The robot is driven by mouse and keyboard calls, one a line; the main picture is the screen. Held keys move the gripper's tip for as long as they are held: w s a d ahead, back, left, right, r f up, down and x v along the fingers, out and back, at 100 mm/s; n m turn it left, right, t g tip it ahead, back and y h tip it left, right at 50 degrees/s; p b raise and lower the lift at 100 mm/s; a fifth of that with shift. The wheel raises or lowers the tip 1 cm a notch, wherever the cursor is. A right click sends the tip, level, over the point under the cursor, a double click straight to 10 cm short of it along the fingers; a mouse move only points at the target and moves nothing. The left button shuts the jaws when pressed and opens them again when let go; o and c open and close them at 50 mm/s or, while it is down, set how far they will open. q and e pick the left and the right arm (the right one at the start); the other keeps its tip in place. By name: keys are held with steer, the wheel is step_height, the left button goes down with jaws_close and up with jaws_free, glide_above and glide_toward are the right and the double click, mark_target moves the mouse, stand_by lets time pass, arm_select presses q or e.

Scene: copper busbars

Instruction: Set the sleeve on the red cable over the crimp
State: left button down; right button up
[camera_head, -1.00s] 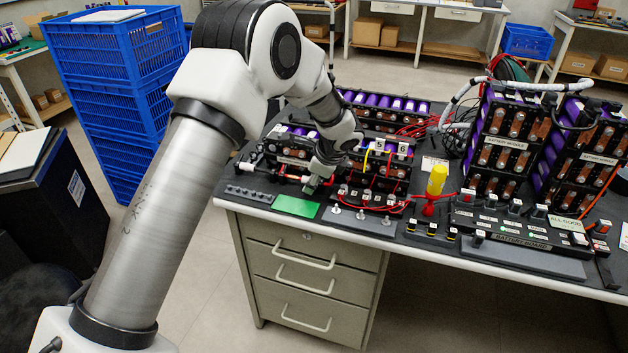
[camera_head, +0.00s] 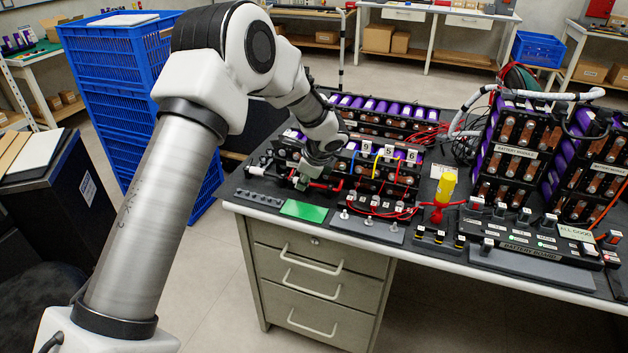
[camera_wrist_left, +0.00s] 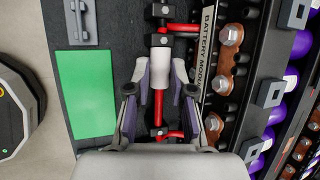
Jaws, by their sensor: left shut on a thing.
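My left gripper (camera_wrist_left: 160,78) is shut on the pale sleeve (camera_wrist_left: 158,72) in the left wrist view, one finger on each side of it. The sleeve is around the red cable (camera_wrist_left: 159,108), which runs up and down the picture between black holders. Just above the sleeve is a narrow white-and-red stretch of the line; I cannot make out the crimp clearly there. In the head view, my left gripper (camera_head: 303,181) is low at the bench's front left, behind the green mat (camera_head: 303,210); the sleeve is too small to tell there. My right gripper is not in view.
A battery module (camera_wrist_left: 212,75) with copper bars stands close on the right of the fingers. A grey holder strip (camera_head: 259,198) lies left of the mat. The green mat's surface is clear.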

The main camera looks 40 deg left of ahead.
arm_select(q)
steer(key=c, duration=1)
jaws_free()
steer(key=shift+a, duration=0.2)
steer(key=v, duration=1.2)
